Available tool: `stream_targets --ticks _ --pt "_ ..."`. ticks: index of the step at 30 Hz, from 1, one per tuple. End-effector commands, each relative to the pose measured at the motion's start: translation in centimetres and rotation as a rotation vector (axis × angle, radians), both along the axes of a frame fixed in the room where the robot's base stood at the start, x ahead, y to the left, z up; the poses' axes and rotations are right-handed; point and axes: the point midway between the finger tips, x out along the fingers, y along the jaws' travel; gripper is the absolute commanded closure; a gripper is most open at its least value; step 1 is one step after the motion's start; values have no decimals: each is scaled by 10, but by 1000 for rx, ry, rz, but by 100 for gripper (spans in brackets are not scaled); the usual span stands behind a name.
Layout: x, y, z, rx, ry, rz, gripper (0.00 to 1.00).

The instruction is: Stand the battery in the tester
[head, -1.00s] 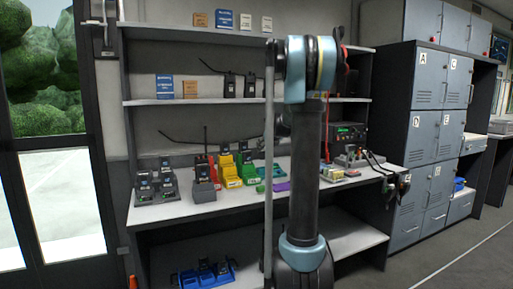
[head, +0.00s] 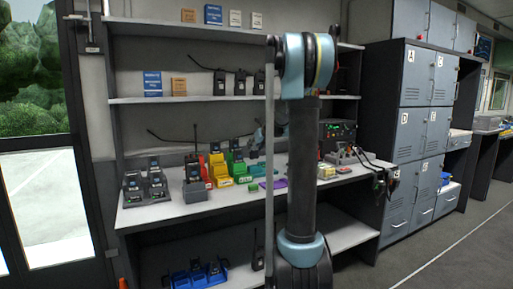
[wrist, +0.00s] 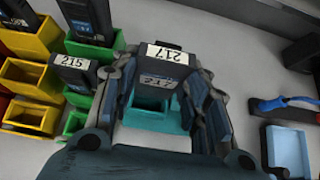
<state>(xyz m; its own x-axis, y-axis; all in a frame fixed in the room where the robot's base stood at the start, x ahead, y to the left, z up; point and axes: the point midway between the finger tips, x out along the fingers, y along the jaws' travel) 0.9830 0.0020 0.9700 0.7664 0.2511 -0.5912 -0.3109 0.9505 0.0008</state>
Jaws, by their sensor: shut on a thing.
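In the wrist view, my gripper (wrist: 160,98) is shut on a dark battery (wrist: 176,64) with a white label reading 217, upside down in the picture. A teal bin (wrist: 150,140) lies below the battery between my fingers. I cannot tell whether the battery is inside the bin or above it. In the head view, my arm hides the gripper and the held battery. A grey unit with cables (head: 346,156), possibly the tester, stands at the right end of the bench (head: 225,207).
Green (head: 238,172), yellow (head: 219,180) and red bins stand left of my arm. Another battery labelled 215 (wrist: 74,72) stands beside the gripper. A pale blue tray (wrist: 289,150) and a blue-handled tool (wrist: 285,103) lie to the right. Shelves rise behind the bench.

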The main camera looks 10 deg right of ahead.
Motion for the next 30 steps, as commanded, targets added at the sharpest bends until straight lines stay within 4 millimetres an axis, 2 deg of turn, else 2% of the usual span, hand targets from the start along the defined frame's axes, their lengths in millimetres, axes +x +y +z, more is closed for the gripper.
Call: stream_targets --ticks 30 --pt "0 -2 -37 0 0 -2 88"
